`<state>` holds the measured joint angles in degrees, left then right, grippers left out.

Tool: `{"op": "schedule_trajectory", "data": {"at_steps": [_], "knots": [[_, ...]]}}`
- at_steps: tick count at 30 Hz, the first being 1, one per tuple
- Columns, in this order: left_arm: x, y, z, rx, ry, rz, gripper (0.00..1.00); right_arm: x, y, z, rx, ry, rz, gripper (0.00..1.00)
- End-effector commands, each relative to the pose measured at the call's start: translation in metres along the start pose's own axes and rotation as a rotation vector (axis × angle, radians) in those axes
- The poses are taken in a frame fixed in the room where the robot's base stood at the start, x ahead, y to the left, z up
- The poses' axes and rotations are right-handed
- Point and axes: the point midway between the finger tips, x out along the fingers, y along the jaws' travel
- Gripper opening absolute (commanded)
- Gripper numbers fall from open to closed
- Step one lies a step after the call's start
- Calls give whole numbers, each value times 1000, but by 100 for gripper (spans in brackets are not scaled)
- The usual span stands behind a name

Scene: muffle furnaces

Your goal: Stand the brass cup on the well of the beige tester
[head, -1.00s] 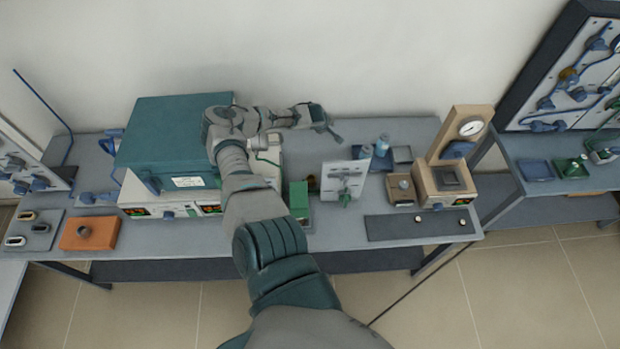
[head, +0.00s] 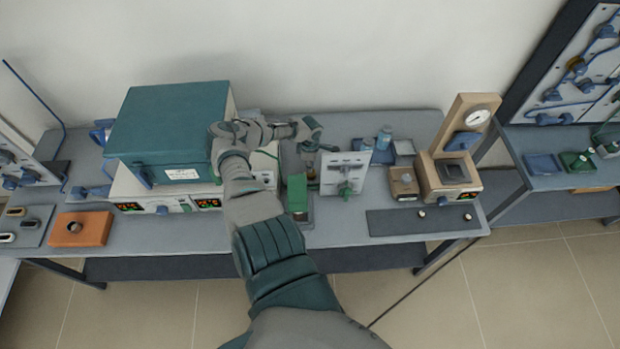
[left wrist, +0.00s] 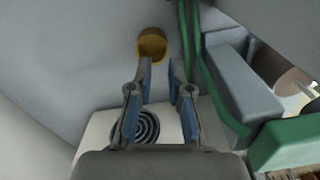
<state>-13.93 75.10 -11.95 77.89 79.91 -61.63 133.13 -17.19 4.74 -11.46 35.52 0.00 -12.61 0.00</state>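The brass cup (left wrist: 152,45) stands on the grey bench, just beyond my fingertips and slightly left of the middle of the gap in the left wrist view. My left gripper (head: 311,146) is over the back of the bench, left of the white upright panel. In the left wrist view its blue-padded fingers (left wrist: 162,70) are apart with nothing gripped. The beige tester (head: 434,188) stands at the bench's right, with a round gauge on its column and a dark square well (head: 454,171) on top. My right gripper is out of view.
A teal furnace (head: 170,125) stands at left. A white panel (head: 342,176) and a green block (head: 297,193) stand near my gripper. A small brown box (head: 403,186) is left of the tester. A dark mat (head: 390,224) with small pieces lies in front.

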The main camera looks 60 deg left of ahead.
Motion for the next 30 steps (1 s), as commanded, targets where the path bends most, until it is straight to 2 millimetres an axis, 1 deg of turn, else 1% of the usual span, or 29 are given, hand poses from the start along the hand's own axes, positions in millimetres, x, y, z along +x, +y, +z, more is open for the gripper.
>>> {"op": "schedule_trajectory", "data": {"at_steps": [1,5,8,13,16,23,25,26,30], "knots": [[5,0,1,0,-1,1,19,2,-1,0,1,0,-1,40],[9,-1,1,2,1,2,19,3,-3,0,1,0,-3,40],[18,-2,1,2,0,1,19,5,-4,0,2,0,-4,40],[47,-3,-1,0,-3,0,19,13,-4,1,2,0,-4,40],[60,-3,-2,0,-3,-1,19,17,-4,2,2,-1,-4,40],[61,-2,-2,3,-1,1,19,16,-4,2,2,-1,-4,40],[61,-3,-2,3,0,1,4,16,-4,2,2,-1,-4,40],[61,-3,-2,3,0,1,0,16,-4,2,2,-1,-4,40],[60,-3,-1,3,1,2,0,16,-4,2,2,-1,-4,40]]}}
